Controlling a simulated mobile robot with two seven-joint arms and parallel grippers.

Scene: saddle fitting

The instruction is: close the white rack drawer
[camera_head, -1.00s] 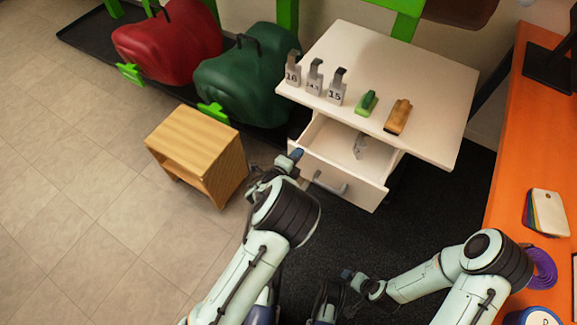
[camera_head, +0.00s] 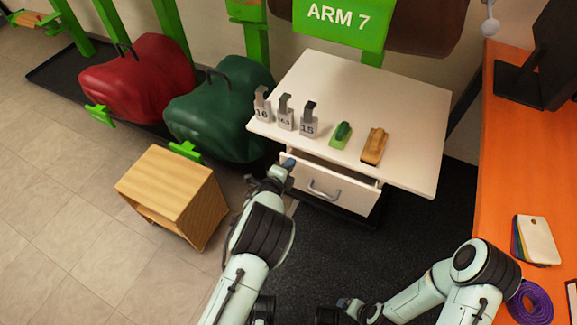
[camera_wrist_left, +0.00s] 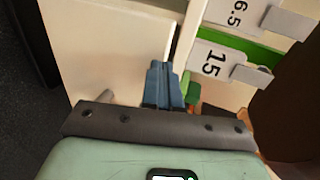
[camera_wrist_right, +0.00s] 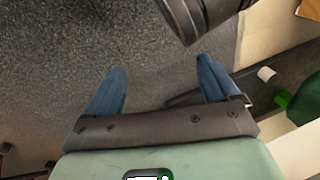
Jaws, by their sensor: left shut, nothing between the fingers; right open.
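The white rack drawer (camera_head: 345,192) is slightly open, with a narrow dark gap under the white rack top (camera_head: 370,85). Its grey handle (camera_head: 322,190) is on the front panel. My left gripper (camera_head: 287,166) is shut and empty at the upper left end of the drawer front. In the left wrist view its blue fingertips (camera_wrist_left: 163,85) lie against or just over the white panel (camera_wrist_left: 110,45); contact is unclear. My right gripper (camera_head: 343,302) is low, in front of the rack and away from the drawer. Its fingers (camera_wrist_right: 158,90) are apart with nothing between them.
Numbered metal gauges (camera_head: 285,112), a green brush (camera_head: 341,134) and a tan brush (camera_head: 374,146) stand on the rack top. A wooden stool (camera_head: 175,190) is left of my left arm. An orange bench (camera_head: 490,200) is at right. Dark floor mat lies before the rack.

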